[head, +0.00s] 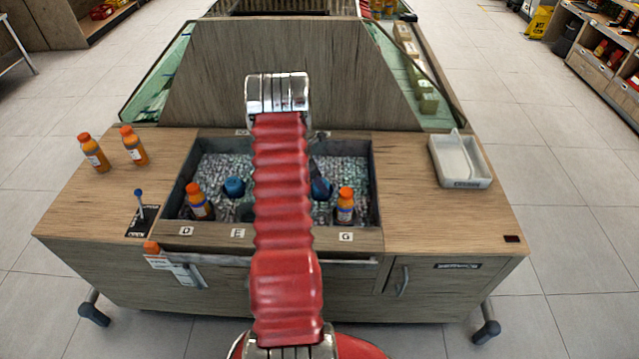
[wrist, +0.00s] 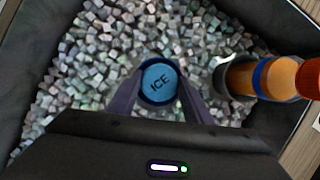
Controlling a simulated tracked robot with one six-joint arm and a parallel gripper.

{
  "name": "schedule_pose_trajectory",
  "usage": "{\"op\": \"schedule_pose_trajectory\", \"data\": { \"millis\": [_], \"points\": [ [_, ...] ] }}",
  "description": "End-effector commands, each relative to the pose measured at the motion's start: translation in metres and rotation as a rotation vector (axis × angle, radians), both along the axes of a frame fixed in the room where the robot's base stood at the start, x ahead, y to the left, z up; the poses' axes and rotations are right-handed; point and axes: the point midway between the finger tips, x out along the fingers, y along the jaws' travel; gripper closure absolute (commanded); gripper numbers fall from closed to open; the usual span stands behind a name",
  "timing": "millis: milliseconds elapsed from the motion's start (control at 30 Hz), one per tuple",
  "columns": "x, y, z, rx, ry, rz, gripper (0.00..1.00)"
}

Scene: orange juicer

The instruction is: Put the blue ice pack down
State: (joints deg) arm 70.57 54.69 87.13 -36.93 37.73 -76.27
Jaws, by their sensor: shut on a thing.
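The blue ice pack (wrist: 158,82), a round blue piece marked ICE, is between the two fingers of my gripper (wrist: 160,90) in the wrist view. My gripper is shut on it, over a bed of crushed ice (wrist: 100,50). How far its underside is from the ice cannot be told. In the head view my red arm hides most of my gripper. A dark blue shape (head: 321,187) shows just right of the arm; I cannot tell whether it is the pack or a finger. Another blue round piece (head: 234,187) sits in the ice left of the arm.
An orange bottle (wrist: 270,77) rests in a metal holder close right of my gripper. The ice well (head: 377,185) has dark walls and another bottle (head: 199,203) at left. Two bottles (head: 94,153) and a lever (head: 139,203) stand left; a white tray (head: 460,162) lies right.

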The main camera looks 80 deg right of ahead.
Motion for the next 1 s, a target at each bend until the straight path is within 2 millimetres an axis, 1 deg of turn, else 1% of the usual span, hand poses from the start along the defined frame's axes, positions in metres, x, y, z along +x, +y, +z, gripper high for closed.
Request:
{"op": "schedule_pose_trajectory", "data": {
  "millis": [100,133,367,600,733,867,1000],
  "points": [
    [0.000,0.000,-0.002,-0.001,-0.001,0.000,0.80],
    [0.000,0.000,-0.002,-0.001,-0.001,0.000,0.53],
    [0.000,0.000,-0.002,0.000,0.000,0.000,0.37],
    [0.000,0.000,-0.002,0.000,0.000,0.000,0.36],
    [0.000,0.000,0.002,0.000,0.000,0.000,0.36],
    [0.003,0.002,0.012,-0.001,0.001,0.000,0.36],
    [0.009,0.005,0.030,-0.003,-0.001,0.001,0.36]
  ]
}}
